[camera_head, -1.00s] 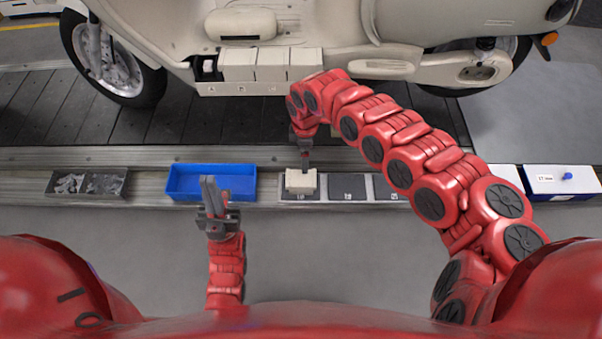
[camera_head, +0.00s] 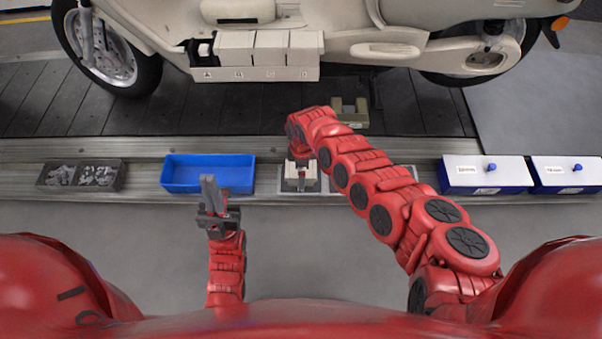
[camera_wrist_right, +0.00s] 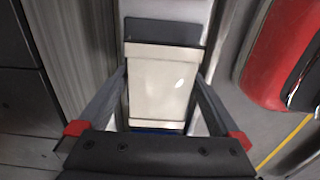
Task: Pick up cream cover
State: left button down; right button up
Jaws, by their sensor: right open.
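The cream cover (camera_head: 300,183) lies on a small grey tray (camera_head: 340,186) at the front edge of the conveyor in the head view. My right gripper (camera_head: 300,180) is directly over it, and the wrist and fingers hide part of it. In the right wrist view the cream cover (camera_wrist_right: 160,85) is between the two spread fingers of my right gripper (camera_wrist_right: 160,100), with one finger along each side. I cannot tell whether they touch it. My left gripper (camera_head: 210,188) points up, empty, in front of the blue bin, its fingers close together.
A blue bin (camera_head: 208,189) and a dark box of grey parts (camera_head: 80,187) stand to the left. Two white-topped blue boxes (camera_head: 485,173) are at the right. A cream scooter (camera_head: 400,30) stands behind, with several cream covers (camera_head: 270,47) on a rack.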

jog(key=c, duration=1.2)
jog(key=shift+r, duration=0.1)
